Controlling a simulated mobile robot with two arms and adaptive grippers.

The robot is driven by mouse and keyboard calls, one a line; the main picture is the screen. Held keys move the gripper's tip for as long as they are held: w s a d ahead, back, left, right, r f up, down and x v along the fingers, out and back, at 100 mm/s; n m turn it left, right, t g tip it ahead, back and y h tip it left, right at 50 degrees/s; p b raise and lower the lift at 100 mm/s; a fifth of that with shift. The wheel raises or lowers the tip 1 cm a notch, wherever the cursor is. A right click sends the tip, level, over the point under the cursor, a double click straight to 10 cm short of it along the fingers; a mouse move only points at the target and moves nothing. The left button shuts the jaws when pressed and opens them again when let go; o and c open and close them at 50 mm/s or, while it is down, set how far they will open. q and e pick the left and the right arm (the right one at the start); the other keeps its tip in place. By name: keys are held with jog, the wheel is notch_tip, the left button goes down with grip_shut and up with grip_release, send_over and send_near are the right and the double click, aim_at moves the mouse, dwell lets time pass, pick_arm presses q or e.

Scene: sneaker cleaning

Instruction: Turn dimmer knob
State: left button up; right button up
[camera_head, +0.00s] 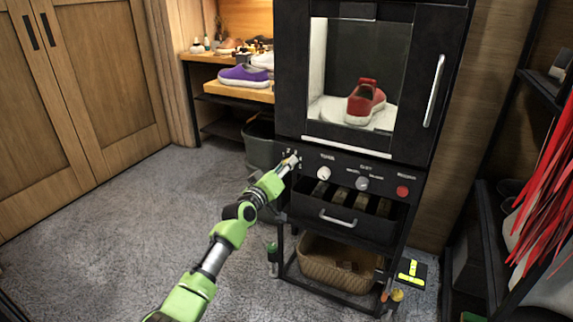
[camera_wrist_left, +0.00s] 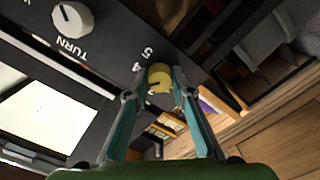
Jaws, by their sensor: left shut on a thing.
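The dimmer knob is small and yellow (camera_wrist_left: 158,76). It sits on the black front panel of the cabinet, beside white numbers, of which 4 and 5 can be read in the left wrist view. My left gripper (camera_wrist_left: 155,88) has one finger on each side of the knob and is shut on it. In the head view my left gripper (camera_head: 288,164) reaches the left end of the control panel and mostly covers the knob. My right gripper is not in view.
A white TURN knob (camera_head: 324,173), a grey knob (camera_head: 362,183) and a red button (camera_head: 402,191) are on the same panel. A red shoe (camera_head: 366,102) stands behind the cabinet's glass. A drawer (camera_head: 340,219) with a handle is below. Carpet at left is clear.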

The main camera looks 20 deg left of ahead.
pick_arm(q)
jog(key=shift+f+n, duration=0.1)
jog(key=shift+n, duration=0.8)
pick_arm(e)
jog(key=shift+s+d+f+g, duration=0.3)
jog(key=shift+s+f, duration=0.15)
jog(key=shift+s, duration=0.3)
pick_arm(q)
jog(key=o, duration=1.1)
jog(key=s, duration=1.2)
jog(key=shift+a, duration=0.25)
